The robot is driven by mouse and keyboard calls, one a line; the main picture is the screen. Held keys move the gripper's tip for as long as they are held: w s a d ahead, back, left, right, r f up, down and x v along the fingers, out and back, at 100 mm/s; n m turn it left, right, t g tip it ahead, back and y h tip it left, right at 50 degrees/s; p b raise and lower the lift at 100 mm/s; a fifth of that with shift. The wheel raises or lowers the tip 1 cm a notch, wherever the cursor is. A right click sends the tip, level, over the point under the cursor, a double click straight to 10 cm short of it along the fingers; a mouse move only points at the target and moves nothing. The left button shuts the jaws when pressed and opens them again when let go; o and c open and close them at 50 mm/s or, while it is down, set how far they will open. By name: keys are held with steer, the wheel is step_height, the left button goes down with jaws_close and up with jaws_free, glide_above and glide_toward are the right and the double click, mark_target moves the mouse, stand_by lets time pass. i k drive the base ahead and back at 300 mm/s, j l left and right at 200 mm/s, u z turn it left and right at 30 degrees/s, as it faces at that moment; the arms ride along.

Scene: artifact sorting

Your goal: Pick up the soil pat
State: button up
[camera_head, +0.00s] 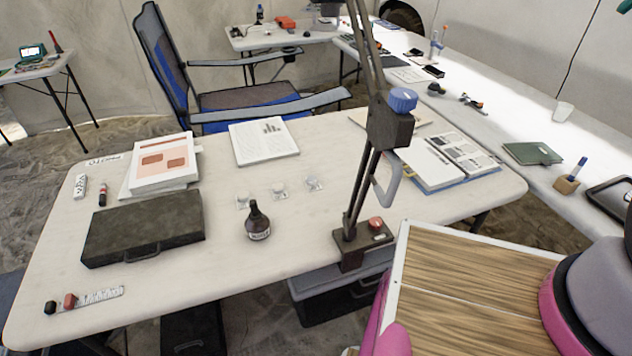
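I cannot surely pick out a soil pat in the head view. Three small clear pieces, the left one (243,202), the middle one (279,190) and the right one (313,184), lie in a row on the white table (215,275); what they hold is too small to tell. A small black piece (50,308) and a small red piece (70,300) lie by a ruler (101,296) at the near left. My gripper is not in view; pink and grey parts show at the lower right.
A dark bottle (257,222) stands near the row. A dark case (143,228) lies left, papers (263,142) behind. A lamp stand (360,205) rises at the table's right. A wood-topped panel (470,280) fills the lower right. A chair (240,100) stands behind.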

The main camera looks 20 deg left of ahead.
mark_target(311, 183)
steer(key=j+u, duration=0.25)
steer(key=u, duration=0.2)
steer(key=j+u, duration=0.3)
steer(key=u, duration=0.2)
steer(key=i+l, duration=0.05)
